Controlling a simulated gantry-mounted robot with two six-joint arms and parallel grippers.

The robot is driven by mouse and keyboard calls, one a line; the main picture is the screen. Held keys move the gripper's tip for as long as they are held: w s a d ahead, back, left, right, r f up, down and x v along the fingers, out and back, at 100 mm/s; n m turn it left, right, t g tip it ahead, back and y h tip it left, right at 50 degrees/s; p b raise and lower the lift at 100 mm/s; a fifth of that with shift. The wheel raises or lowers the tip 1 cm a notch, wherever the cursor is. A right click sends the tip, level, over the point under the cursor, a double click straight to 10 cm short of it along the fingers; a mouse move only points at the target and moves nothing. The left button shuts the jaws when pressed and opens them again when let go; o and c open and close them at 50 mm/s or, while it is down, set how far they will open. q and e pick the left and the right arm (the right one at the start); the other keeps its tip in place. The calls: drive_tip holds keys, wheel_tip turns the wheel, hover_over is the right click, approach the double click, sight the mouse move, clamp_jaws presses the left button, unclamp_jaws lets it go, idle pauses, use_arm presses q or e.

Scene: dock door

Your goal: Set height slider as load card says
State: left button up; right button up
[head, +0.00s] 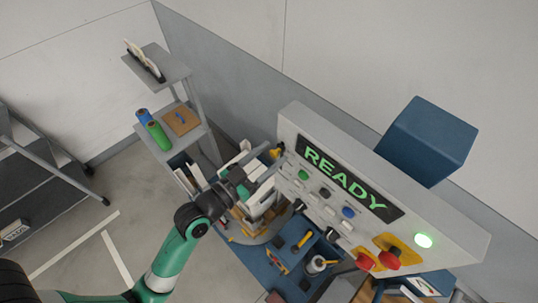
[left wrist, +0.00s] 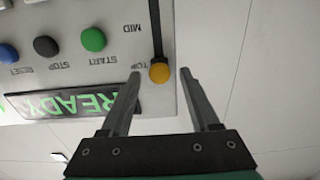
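The grey control panel (head: 430,225) shows a green READY display (head: 345,180). The yellow slider knob (head: 277,152) is at the panel's left edge; in the left wrist view the knob (left wrist: 160,72) is beside the label TOP, and MID is marked farther along the same edge. My left gripper (head: 262,160) is at the panel's left end. In the left wrist view my left gripper (left wrist: 161,72) is open, with one fingertip on each side of the knob and gaps between. I cannot make out a readable load card. My right gripper is not in view.
Green, black and blue buttons (head: 348,212) and red knobs (head: 390,258) are on the panel. A blue box (head: 428,140) stands behind it. Below are a blue tray (head: 290,240) with tools and several papers. A grey shelf (head: 158,68) stands at the back left.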

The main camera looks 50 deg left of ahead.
use_arm(q)
drive_tip(key=shift+s+f, duration=0.15)
drive_tip(key=shift+s, duration=0.35)
drive_tip(key=s+b, duration=0.1)
drive_tip(key=s, duration=0.9)
drive_tip(key=shift+s+d, duration=0.3)
drive_tip(key=shift+d, duration=0.15)
